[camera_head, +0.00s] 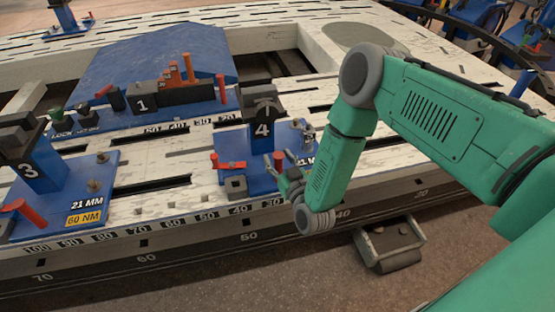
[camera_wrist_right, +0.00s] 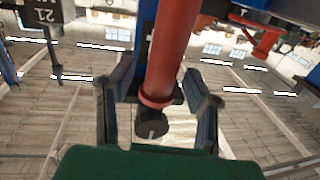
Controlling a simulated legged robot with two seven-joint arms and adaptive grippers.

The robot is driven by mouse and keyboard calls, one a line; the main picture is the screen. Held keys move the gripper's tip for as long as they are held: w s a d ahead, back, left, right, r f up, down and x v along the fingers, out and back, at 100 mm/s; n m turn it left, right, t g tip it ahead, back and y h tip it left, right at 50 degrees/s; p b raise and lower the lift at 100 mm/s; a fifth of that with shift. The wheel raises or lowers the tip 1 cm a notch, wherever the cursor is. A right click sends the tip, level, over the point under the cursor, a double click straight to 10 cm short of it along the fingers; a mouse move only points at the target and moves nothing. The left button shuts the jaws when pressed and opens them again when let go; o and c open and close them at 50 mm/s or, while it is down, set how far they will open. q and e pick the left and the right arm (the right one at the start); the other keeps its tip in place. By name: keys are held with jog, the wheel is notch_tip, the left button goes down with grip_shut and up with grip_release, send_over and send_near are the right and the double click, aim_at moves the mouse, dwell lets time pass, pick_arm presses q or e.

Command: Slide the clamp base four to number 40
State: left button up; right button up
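My right gripper (camera_head: 278,170) is at the base's front right. In the right wrist view a red bar (camera_wrist_right: 167,55) with a dark end lies between its parted fingers (camera_wrist_right: 160,88); firm contact is not visible. My left gripper is out of view.
Clamp base three (camera_head: 82,172) stands at the left, with a 21 MM and 60 NM label. Clamp base one (camera_head: 142,104) stands behind. A grey box (camera_head: 392,243) juts out below the bench's front edge. Bare white bench lies between bases three and four.

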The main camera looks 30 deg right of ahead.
jog(key=shift+s+a, duration=0.1)
jog(key=shift+s, duration=0.2)
jog(key=s, duration=1.1)
jog(key=shift+s+a, duration=0.15)
jog(key=shift+a, duration=0.2)
jog(key=shift+a+f, duration=0.1)
jog(key=shift+a, duration=0.05)
